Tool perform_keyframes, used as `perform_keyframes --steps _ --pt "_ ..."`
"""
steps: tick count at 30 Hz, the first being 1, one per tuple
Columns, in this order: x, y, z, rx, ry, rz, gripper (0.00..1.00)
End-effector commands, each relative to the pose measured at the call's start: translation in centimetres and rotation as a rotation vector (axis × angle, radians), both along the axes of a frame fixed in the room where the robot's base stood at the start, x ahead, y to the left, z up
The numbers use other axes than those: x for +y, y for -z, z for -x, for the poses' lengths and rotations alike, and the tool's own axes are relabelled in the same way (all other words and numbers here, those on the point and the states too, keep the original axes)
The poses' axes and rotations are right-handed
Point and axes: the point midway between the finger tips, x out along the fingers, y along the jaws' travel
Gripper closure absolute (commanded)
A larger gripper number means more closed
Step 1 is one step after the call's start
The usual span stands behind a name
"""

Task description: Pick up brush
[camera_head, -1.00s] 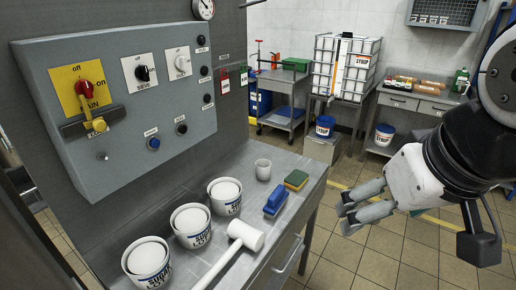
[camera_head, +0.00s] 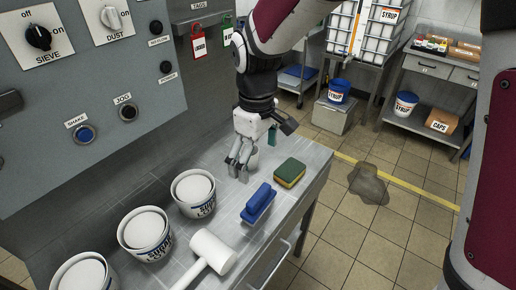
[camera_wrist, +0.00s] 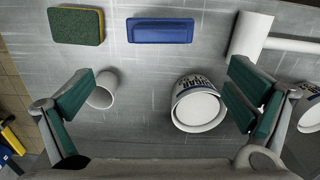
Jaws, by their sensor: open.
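The brush (camera_head: 258,203) has a blue block handle and lies on the grey metal bench, between the sponge and the white mallet. In the wrist view the brush (camera_wrist: 160,31) shows from above as a blue bar at the top, beyond the fingertips. My gripper (camera_head: 240,170) hangs over the bench behind and to the left of the brush, pointing down. In the wrist view my gripper (camera_wrist: 160,95) has its two green-padded fingers wide apart, with nothing between the pads in contact. It does not touch the brush.
A green-yellow sponge (camera_head: 290,172) lies right of the brush. A small white cup (camera_wrist: 103,92) is close to my gripper. The control panel (camera_head: 90,90) rises behind the bench.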

Motion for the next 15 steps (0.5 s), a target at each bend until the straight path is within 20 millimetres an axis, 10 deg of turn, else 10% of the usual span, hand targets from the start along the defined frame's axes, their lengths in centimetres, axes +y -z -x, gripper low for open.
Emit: perform_keyframes --steps 15 --pt "0.0 8.0 0.1 0.003 0.000 0.001 0.02"
